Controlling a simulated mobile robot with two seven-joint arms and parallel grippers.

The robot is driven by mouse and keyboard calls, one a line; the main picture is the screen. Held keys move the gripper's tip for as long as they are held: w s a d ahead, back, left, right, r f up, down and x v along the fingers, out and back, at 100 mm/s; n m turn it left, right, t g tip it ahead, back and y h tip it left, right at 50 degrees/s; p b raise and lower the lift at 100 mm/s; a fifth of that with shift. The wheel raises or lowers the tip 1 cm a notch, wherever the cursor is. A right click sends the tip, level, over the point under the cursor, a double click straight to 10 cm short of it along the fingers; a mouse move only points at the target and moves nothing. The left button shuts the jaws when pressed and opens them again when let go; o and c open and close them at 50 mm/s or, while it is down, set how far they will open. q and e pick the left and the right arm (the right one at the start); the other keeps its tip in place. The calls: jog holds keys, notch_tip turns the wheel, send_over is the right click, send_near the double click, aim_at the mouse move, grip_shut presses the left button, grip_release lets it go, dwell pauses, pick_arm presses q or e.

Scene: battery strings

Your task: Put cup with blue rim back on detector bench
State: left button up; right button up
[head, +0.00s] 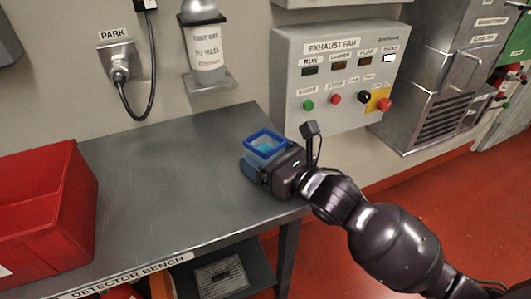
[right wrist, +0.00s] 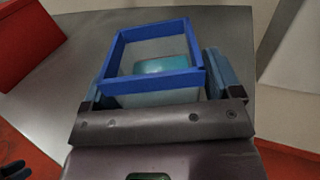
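The cup with blue rim (head: 266,143) is a square, see-through cup with something light blue inside. It is at the right end of the grey detector bench (head: 170,170), over or on its top; I cannot tell whether its base touches. My right gripper (head: 262,165) reaches in from the right with its fingers at the cup's sides. In the right wrist view the cup (right wrist: 155,62) sits upright between the two fingers (right wrist: 158,85), which appear closed on it. The cup's lower part is hidden by the gripper.
A red bin (head: 45,215) stands at the bench's left end. A test gas bottle (head: 206,50) hangs on the wall behind, and an exhaust fan panel (head: 335,80) is at the back right. The bench's middle is clear.

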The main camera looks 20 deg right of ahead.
jog(key=shift+r, duration=0.1)
jog(key=shift+s, duration=0.15)
jog(key=p+v, duration=0.1)
jog(key=v, duration=1)
jog(key=shift+s+d, duration=0.25)
jog(key=shift+s, duration=0.05)
dwell(0.4)
